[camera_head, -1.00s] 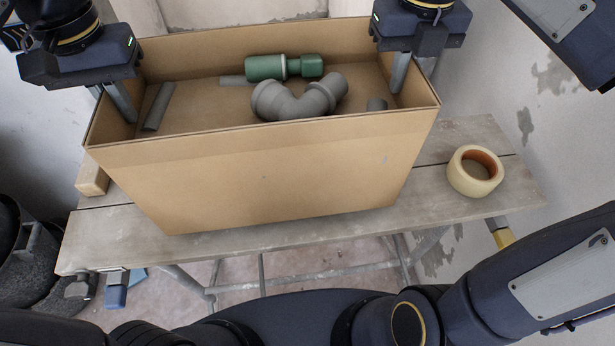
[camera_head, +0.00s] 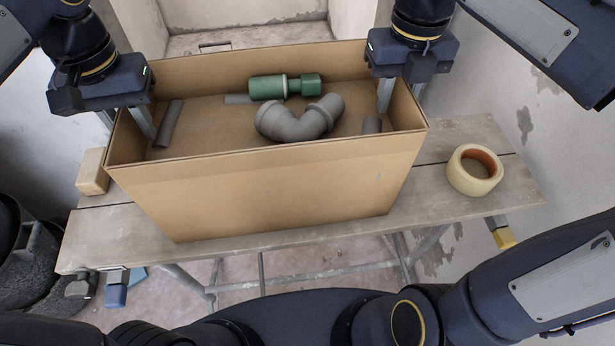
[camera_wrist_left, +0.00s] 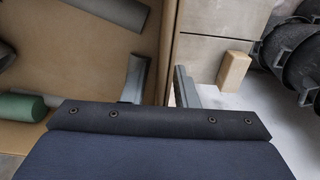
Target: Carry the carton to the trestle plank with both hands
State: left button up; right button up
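The open brown carton (camera_head: 270,200) stands upright on the trestle plank (camera_head: 470,212). It holds a green pipe fitting (camera_head: 284,86), a grey pipe bend (camera_head: 300,122) and short grey pipe pieces. My left gripper (camera_head: 125,122) straddles the carton's left wall, one finger inside and one outside. In the left wrist view the fingers (camera_wrist_left: 160,82) stand apart, with gaps beside the wall (camera_wrist_left: 172,50). My right gripper (camera_head: 401,93) straddles the right wall the same way, its fingers seemingly apart; its fingertips are partly hidden by the wall.
A tape roll (camera_head: 474,170) lies on the plank right of the carton. A tan block (camera_head: 92,172) is at the left, also in the left wrist view (camera_wrist_left: 234,70). Dark buckets (camera_head: 22,250) stand at far left. A wall bounds the right side.

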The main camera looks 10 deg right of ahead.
dwell(0.4)
pick_arm(q)
notch_tip(320, 180, up, 7)
jog(key=shift+r, duration=0.25)
pick_arm(e)
jog(key=shift+r, duration=0.3)
notch_tip(320, 180, up, 7)
dwell(0.6)
